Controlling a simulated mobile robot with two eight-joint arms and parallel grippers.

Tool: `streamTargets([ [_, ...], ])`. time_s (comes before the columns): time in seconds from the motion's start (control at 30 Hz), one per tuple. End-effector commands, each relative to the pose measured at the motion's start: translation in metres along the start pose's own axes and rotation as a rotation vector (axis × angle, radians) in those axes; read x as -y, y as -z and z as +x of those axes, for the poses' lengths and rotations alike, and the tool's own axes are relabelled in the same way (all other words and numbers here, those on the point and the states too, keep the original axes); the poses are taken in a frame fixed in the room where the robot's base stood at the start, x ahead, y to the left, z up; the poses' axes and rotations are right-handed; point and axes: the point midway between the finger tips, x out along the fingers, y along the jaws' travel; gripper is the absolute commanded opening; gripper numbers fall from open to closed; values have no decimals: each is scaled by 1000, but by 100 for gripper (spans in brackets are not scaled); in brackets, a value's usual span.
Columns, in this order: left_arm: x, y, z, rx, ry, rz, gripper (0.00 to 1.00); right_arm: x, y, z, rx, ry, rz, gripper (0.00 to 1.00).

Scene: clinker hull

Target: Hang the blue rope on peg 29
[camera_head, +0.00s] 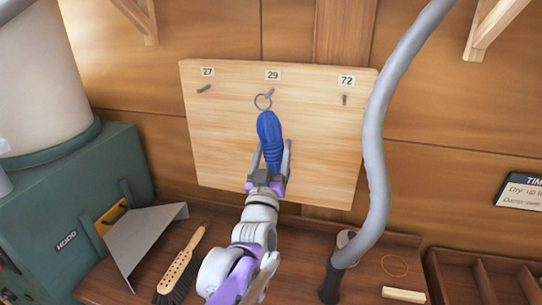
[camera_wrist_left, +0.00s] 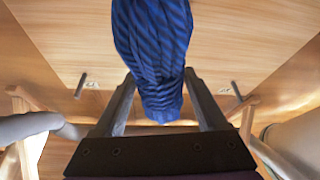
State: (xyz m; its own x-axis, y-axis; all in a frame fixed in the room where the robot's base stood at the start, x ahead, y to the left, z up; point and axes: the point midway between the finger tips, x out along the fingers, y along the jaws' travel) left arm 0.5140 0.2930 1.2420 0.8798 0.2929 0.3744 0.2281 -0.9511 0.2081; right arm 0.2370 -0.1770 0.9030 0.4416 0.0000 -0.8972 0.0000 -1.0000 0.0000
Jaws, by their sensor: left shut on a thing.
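The blue rope (camera_head: 270,140) is a bundled coil with a thin metal ring (camera_head: 263,101) at its top. My left gripper (camera_head: 272,152) is shut on the lower part of the rope and holds it upright before the pale wooden board (camera_head: 225,140). Peg 29 (camera_head: 270,92) is under the "29" label, in the middle of the board. The ring overlaps the peg's lower end in the head view; I cannot tell whether the peg passes through it. In the left wrist view the rope (camera_wrist_left: 152,50) stands between the fingers and hides peg 29. My right gripper is out of view.
Peg 27 (camera_head: 204,89) is left of peg 29 and peg 72 (camera_head: 344,100) is right; both are bare. A thick grey hose (camera_head: 376,140) rises by the board's right edge. A brush (camera_head: 180,265) and metal dustpan (camera_head: 140,240) lie on the bench below.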

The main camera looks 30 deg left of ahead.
Motion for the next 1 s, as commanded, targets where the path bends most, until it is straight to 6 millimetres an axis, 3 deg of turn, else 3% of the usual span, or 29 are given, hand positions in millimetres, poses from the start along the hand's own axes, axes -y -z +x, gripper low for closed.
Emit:
streamTargets([
  [1.0,2,-29,50,-1,1,0,5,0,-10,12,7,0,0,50],
])
